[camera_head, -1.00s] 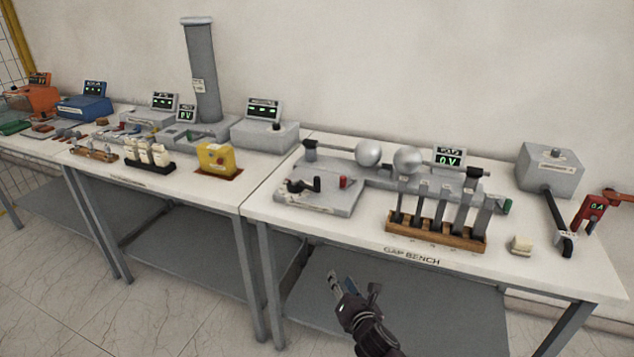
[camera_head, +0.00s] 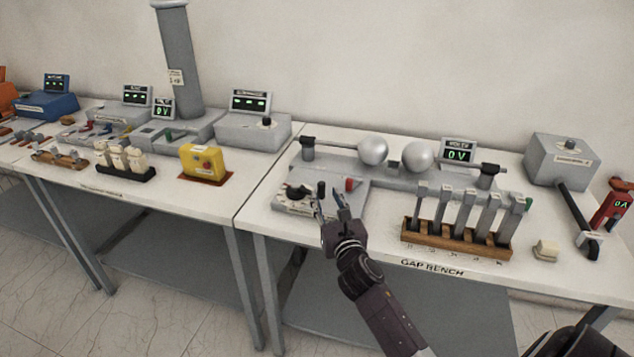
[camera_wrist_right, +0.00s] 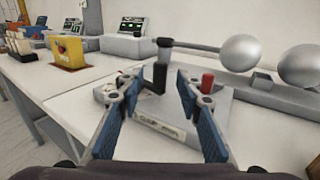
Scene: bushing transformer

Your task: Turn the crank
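The crank (camera_head: 299,191) is a dark arm with an upright black handle (camera_head: 321,188), on a grey plate at the left end of the gap bench. My right gripper (camera_head: 331,203) is open at the near side of the handle, its fingers pointing toward the plate. In the right wrist view the black handle (camera_wrist_right: 160,76) stands between and beyond the two blue-padded fingers (camera_wrist_right: 160,98), with gaps on both sides. The rest of the crank is partly hidden behind the left finger there. My left gripper is not in view.
A red knob (camera_head: 351,184) stands just right of the handle. A wooden rack (camera_head: 455,242) of grey bars lies to the right. A yellow box (camera_head: 203,162) sits on the left table.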

